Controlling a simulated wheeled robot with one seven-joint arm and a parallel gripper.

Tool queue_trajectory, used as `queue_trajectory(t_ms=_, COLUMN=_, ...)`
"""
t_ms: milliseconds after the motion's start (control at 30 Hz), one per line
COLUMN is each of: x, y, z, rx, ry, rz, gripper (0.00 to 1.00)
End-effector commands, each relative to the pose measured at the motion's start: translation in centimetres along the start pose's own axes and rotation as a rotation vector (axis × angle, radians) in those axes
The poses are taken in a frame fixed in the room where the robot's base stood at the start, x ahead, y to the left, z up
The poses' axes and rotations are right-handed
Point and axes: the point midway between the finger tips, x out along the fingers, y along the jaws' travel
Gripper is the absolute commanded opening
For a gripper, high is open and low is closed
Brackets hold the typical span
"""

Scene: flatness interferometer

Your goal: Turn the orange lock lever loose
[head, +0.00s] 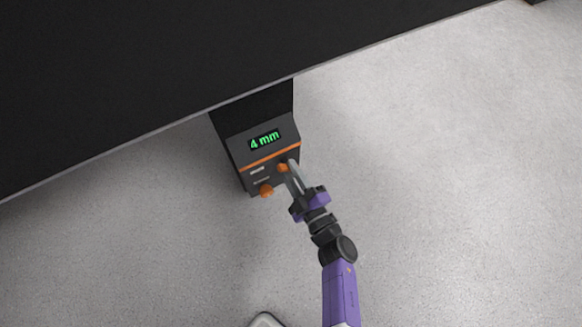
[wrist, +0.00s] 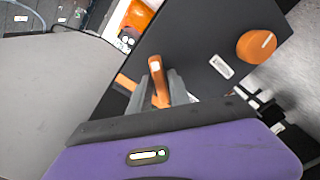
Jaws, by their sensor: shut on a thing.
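The orange lock lever (head: 282,168) is on the front face of a dark control box (head: 240,168). It also shows in the wrist view (wrist: 157,78), standing up between the two grey fingers. My gripper (head: 291,166) is shut on this lever; the fingers press on it from both sides (wrist: 162,88). The lever's lower part is hidden by the gripper body. An orange round knob (head: 266,190) with a white mark sits on the same box, and in the wrist view (wrist: 257,46) it is right of the gripper, apart from it.
A green display (head: 265,140) on the box reads "4 mm", above an orange stripe (head: 268,156). A small white label (wrist: 222,66) lies between lever and knob. A large black slab (head: 150,80) overhangs the box. The grey floor (head: 430,180) right of the box is clear.

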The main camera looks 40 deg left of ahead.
Motion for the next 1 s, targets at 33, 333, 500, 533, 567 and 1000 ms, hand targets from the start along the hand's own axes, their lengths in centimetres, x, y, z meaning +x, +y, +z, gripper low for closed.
queue_trajectory(t_ms=33, x=-0.09, y=0.21, z=0.03, rx=0.045, ry=-0.005, rz=0.0, gripper=0.0)
queue_trajectory(t_ms=333, x=-0.1, y=0.17, z=0.09, rx=0.33, ry=-0.005, rz=0.001, gripper=0.0)
queue_trajectory(t_ms=500, x=-0.12, y=0.06, z=0.1, rx=0.485, ry=-0.006, rz=0.0, gripper=0.0)
queue_trajectory(t_ms=533, x=-0.12, y=0.09, z=0.12, rx=0.512, ry=-0.006, rz=0.001, gripper=0.0)
queue_trajectory(t_ms=567, x=-0.12, y=0.1, z=0.15, rx=0.538, ry=-0.006, rz=0.002, gripper=0.0)
queue_trajectory(t_ms=1000, x=-0.14, y=-0.06, z=0.2, rx=0.8, ry=-0.006, rz=0.002, gripper=0.0)
